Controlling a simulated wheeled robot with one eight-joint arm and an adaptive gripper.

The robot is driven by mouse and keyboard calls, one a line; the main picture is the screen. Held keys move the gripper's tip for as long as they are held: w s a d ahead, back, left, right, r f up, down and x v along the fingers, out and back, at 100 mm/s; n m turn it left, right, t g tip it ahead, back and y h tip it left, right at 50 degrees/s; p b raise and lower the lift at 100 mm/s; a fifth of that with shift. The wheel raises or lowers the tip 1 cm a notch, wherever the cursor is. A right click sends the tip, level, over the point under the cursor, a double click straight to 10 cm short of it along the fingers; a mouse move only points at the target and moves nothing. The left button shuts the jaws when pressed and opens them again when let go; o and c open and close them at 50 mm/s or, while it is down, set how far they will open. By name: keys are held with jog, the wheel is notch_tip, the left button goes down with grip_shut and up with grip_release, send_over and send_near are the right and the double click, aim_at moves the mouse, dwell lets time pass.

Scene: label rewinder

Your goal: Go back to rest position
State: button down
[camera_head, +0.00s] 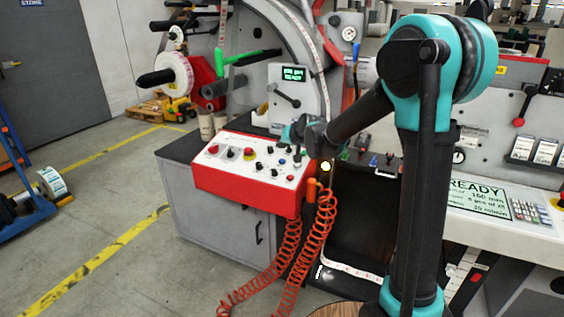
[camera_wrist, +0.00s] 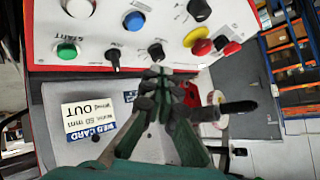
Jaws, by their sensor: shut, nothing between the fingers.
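My gripper (camera_wrist: 160,74) is shut and empty in the wrist view. Its fingertips are just by a small black knob (camera_wrist: 157,51) on the control panel; I cannot tell whether they touch it. In the head view my gripper (camera_head: 297,150) is over the upper right part of the white-topped red control box (camera_head: 247,194). The arm reaches to it from the right. Part of the panel is hidden behind the gripper.
The panel carries a green button (camera_wrist: 67,50), an emergency stop (camera_wrist: 196,40) and several knobs. Coiled orange cables (camera_head: 325,220) hang at the box's right side. A READY screen (camera_head: 478,196) is at right. Open floor lies at left.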

jog(key=s+d+f+g+h, duration=0.1)
jog(key=s+d+f, duration=0.3)
jog(key=s+d, duration=0.5)
jog(key=s+d+f+m+g+h, duration=0.1)
jog(key=s+d+f, duration=0.4)
jog(key=s+d, duration=0.5)
jog(key=s+d+f+g+h, duration=0.2)
jog(key=s+d, duration=0.7)
jog(key=s, duration=0.9)
notch_tip(320, 180, down, 4)
jog(key=shift+d+r+g+h, duration=0.25)
jog(key=shift+d+g+h, duration=0.15)
jog(key=shift+h, duration=0.6)
